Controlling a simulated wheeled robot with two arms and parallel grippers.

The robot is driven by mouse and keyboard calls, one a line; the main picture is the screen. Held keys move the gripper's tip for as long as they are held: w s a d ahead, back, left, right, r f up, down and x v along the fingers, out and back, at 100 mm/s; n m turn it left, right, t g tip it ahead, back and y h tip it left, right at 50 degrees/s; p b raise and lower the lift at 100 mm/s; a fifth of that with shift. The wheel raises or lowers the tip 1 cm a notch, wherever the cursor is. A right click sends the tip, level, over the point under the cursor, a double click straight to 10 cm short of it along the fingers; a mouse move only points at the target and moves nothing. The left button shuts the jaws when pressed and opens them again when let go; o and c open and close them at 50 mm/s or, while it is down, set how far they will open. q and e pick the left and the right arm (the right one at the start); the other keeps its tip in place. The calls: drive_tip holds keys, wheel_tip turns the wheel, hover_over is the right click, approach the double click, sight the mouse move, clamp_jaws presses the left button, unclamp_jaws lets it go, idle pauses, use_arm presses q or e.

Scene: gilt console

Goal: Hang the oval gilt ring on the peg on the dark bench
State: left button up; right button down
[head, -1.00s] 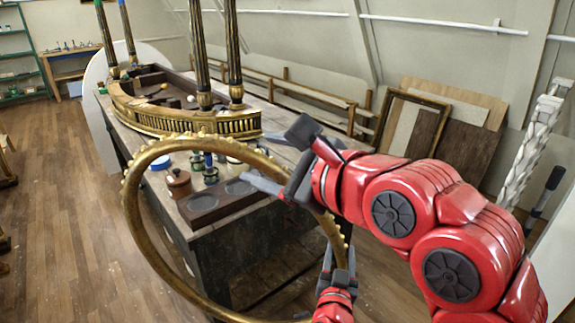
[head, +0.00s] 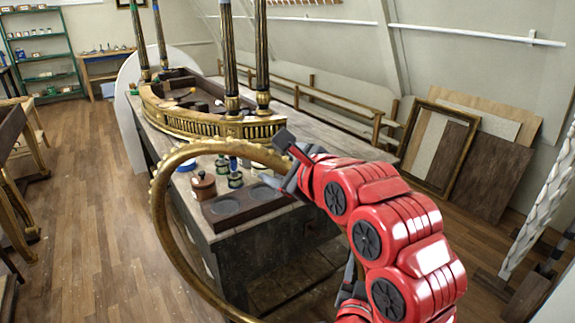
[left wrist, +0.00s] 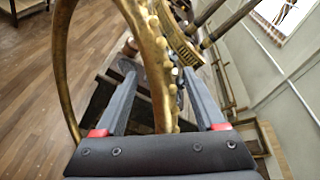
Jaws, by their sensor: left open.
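The oval gilt ring (head: 166,228), with small beads on its outer edge, is upright in the air before the workbench. My left gripper (head: 283,165) is at its upper right side, jaws open. In the left wrist view the ring (left wrist: 158,70) passes between the two spread fingers (left wrist: 160,85). My right gripper (head: 347,272) is low at the ring's right side, mostly hidden behind my left arm; it appears shut on the ring, its fingertips barely visible. I cannot make out the peg. A dark wooden bench (head: 12,128) is cut off at the left edge.
The workbench (head: 262,238) behind the ring bears a gilt console piece with columns (head: 190,122), jars (head: 235,178) and a dark tray (head: 225,207). Boards and frames (head: 440,150) lean on the right wall. Wooden floor (head: 90,200) is clear at left.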

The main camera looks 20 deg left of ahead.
use_arm(q)
drive_tip(key=shift+a, duration=0.1)
clamp_jaws()
use_arm(e)
drive_tip(key=shift+r, duration=0.1)
idle(1.2)
drive_tip(key=shift+c, duration=1.2)
unclamp_jaws()
use_arm(q)
drive_tip(key=shift+r, duration=0.1)
